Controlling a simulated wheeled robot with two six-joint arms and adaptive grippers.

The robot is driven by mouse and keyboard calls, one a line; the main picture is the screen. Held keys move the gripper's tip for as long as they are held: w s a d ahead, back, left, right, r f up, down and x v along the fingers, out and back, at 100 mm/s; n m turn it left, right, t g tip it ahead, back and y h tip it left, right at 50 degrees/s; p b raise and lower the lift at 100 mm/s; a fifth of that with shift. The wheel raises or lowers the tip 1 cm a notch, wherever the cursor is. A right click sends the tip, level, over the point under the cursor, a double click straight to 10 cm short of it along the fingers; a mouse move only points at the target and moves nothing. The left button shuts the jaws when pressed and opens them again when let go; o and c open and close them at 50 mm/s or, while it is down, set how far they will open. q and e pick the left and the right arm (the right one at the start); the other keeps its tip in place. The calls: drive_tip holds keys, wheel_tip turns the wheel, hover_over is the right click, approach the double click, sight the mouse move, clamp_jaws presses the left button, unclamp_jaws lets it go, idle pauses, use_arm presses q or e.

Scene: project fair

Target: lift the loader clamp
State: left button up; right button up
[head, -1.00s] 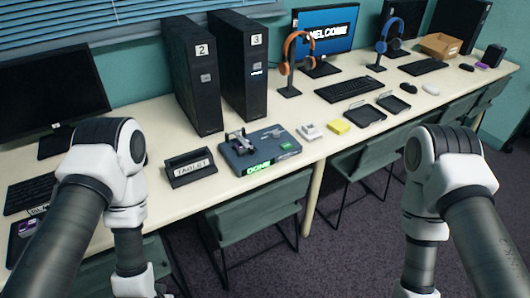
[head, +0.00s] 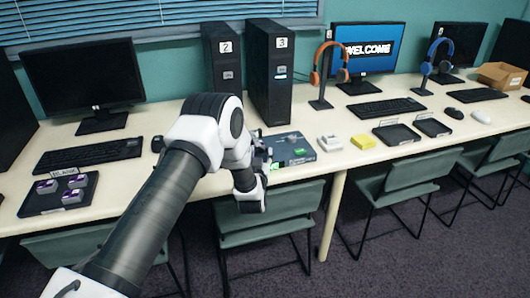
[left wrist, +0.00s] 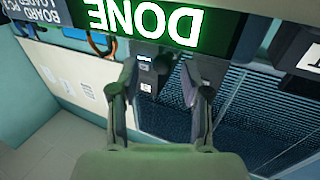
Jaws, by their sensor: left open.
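The loader (head: 300,155), a dark blue-grey station with a green part on top, stands near the table's front edge in the head view. My left forearm and gripper cover its left side, and its clamp is hidden there. My left gripper (head: 262,162) is at the loader's front left. In the left wrist view the gripper (left wrist: 160,95) is open, its fingers apart with nothing clearly held between them. The loader's bright green DONE display (left wrist: 150,22) fills the top, upside down, just beyond the fingers. I cannot tell whether they touch the loader. My right gripper is out of view.
Black towers 2 (head: 222,60) and 3 (head: 271,75) stand behind the loader. A tray (head: 30,207) with purple-and-grey pieces lies left. A white device (head: 329,143), yellow block (head: 363,142) and black trays (head: 397,134) lie right. A green chair (head: 270,222) stands in front.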

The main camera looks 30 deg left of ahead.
sight(256, 141)
use_arm(q)
drive_tip(key=x, duration=0.2)
drive_tip(key=shift+w+a+f, duration=0.15)
drive_tip(key=shift+w+a, duration=0.15)
drive_tip(key=c, duration=0.5)
drive_tip(key=shift+s, duration=0.15)
clamp_jaws()
drive_tip(key=shift+r, duration=0.2)
